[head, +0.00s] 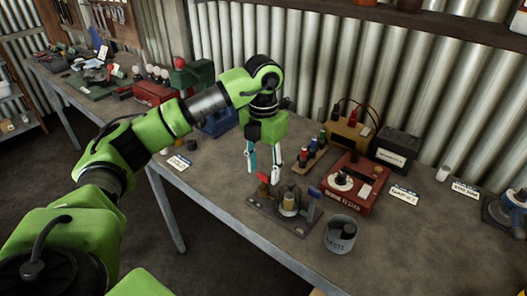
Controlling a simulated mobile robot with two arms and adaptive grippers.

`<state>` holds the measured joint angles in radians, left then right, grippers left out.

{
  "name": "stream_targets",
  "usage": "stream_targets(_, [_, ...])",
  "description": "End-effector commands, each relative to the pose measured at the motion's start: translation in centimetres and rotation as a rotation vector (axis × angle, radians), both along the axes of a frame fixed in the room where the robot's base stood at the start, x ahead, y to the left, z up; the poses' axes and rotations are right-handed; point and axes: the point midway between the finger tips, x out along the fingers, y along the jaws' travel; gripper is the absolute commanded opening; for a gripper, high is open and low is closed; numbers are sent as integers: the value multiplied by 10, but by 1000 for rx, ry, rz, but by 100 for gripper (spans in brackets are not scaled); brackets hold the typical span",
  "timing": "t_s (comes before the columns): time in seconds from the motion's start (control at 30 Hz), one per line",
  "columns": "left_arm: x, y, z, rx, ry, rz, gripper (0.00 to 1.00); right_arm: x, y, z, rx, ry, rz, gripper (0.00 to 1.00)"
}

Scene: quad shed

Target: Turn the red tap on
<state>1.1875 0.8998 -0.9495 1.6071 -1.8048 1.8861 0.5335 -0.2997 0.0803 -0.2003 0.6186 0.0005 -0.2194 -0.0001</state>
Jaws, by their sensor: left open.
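The red tap (263,179) is a small red handle on the left side of a dark base plate (265,212) on the workbench. A brass-coloured fitting (289,203) stands in the middle of that plate, and a blue tap (314,193) is on its right. My left gripper (263,166) points down with its fingers apart, just above the red tap in the picture. I cannot tell whether a finger touches the handle. My right gripper is not in view.
A grey metal bucket (341,235) stands right of the plate. Behind are a red tester box (353,188), a wooden rack of coloured bottles (312,157) and a black battery (394,150). Bare bench (420,240) lies to the right; its front edge runs close to the plate.

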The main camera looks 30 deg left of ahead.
Motion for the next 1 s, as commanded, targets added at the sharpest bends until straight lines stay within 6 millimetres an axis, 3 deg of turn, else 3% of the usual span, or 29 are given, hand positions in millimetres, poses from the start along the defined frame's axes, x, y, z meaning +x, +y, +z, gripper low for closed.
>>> stream_targets(0.2, [1,0,49,0,-6,0,43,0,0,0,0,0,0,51])
stream_targets(0.4, [1,1,86,2,-4,1,43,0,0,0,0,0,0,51])
stream_targets(0.63, [1,0,104,1,-2,0,43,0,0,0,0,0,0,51])
stream_targets(1.0, [0,0,107,1,0,1,43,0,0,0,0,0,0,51])
